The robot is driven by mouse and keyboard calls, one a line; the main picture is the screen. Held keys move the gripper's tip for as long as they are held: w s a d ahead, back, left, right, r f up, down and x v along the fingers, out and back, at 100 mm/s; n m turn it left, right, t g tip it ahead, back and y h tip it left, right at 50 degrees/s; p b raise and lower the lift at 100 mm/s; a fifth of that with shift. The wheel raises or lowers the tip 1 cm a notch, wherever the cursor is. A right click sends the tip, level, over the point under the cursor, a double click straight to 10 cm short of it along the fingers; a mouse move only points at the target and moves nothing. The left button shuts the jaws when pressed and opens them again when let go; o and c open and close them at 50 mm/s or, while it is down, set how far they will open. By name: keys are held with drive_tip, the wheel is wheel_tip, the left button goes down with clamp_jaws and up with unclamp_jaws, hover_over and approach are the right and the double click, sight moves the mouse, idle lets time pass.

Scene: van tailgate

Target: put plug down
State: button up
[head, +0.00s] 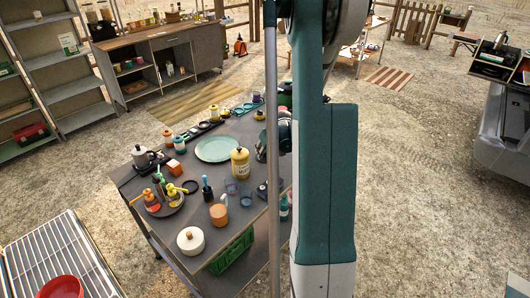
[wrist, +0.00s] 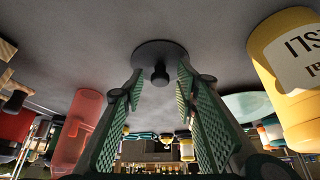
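The plug (wrist: 160,52) is a dark round disc with a short knob, seen in the wrist view against the grey worktop (wrist: 90,35), which fills the upper part of that picture. It appears to rest with its disc flat on the worktop. My gripper (wrist: 160,84) has green ribbed finger pads, one on each side of the knob. The fingers are apart, with a visible gap on both sides of the knob. In the head view, my arm hides the plug and most of the gripper.
In the wrist view, a yellow bottle (wrist: 284,78) stands at right, a pale green plate (wrist: 252,104) near it, and a reddish translucent cylinder (wrist: 78,128) at left.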

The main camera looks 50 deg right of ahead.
drive_tip(key=shift+r, duration=0.1)
drive_tip(key=p+v, duration=0.1)
drive_tip(key=v, duration=1.1)
drive_tip(key=shift+p, duration=0.35)
drive_tip(key=shift+r, duration=0.1)
idle(0.7)
drive_tip(key=a+r+n, duration=0.1)
drive_tip(key=a+r, duration=0.4)
drive_tip(key=a, duration=0.5)
drive_tip(key=a+r, duration=0.4)
drive_tip(key=a, duration=0.5)
drive_tip(key=a+r+n, duration=0.1)
drive_tip(key=a+r, duration=0.4)
drive_tip(key=a, duration=0.5)
drive_tip(key=s+a+r+n+y, duration=0.1)
drive_tip(key=s+a, duration=0.7)
drive_tip(key=a, duration=0.3)
drive_tip(key=s+a+r+n+t+y, duration=0.1)
drive_tip(key=s+a+r, duration=0.1)
drive_tip(key=s+a, duration=0.6)
drive_tip(key=a, duration=0.4)
drive_tip(key=shift+a+r+t, duration=0.25)
drive_tip(key=shift+r+t, duration=0.05)
